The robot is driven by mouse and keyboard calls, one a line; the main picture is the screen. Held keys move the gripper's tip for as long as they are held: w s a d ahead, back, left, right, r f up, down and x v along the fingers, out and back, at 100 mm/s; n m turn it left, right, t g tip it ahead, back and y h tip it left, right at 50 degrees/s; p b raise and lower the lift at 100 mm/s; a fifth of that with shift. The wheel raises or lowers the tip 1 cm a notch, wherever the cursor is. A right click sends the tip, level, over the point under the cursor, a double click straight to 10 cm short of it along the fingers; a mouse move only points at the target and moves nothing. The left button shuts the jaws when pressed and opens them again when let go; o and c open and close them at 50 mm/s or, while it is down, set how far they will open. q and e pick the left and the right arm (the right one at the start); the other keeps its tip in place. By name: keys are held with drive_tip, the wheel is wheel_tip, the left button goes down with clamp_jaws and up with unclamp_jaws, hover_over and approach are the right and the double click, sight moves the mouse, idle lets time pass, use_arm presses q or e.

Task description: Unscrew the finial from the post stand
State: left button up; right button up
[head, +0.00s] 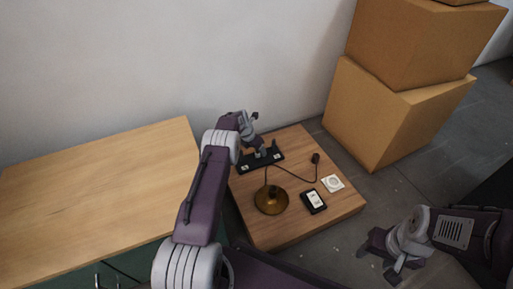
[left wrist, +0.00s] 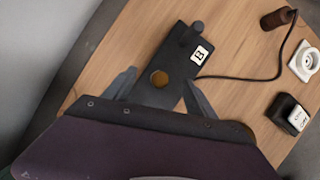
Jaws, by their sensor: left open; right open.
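The black post stand (head: 245,168) lies on the small wooden table, partly covered by my left arm. In the left wrist view its black plate (left wrist: 178,62) has a white label marked B and a dark round knob (left wrist: 197,26) at its far end. A round brass-coloured piece (left wrist: 159,77), seen from above and apparently the finial, sits on the plate. My left gripper (head: 261,152) is open, with one finger on each side of the brass piece; I cannot tell whether they touch it. My right gripper (head: 377,267) is open and empty, away from the table at lower right.
An amber dome-shaped lamp part (head: 270,199), a black box with a white label (head: 313,201), a white square piece (head: 332,183) and a dark cord with a brown end (head: 316,158) lie on the table. Cardboard boxes (head: 385,120) stand behind right. A larger bare table (head: 100,195) is at left.

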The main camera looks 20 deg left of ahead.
use_arm(q)
drive_tip(key=shift+r, duration=0.1)
drive_tip(key=shift+c, duration=0.9)
clamp_jaws()
drive_tip(key=shift+o, duration=0.9)
unclamp_jaws()
drive_tip(key=shift+r, duration=0.1)
wheel_tip(320, 180, up, 6)
drive_tip(key=p, duration=0.5)
wheel_tip(320, 180, down, 6)
drive_tip(key=b, duration=0.5)
drive_tip(key=shift+f, duration=0.25)
drive_tip(key=shift+r, duration=0.15)
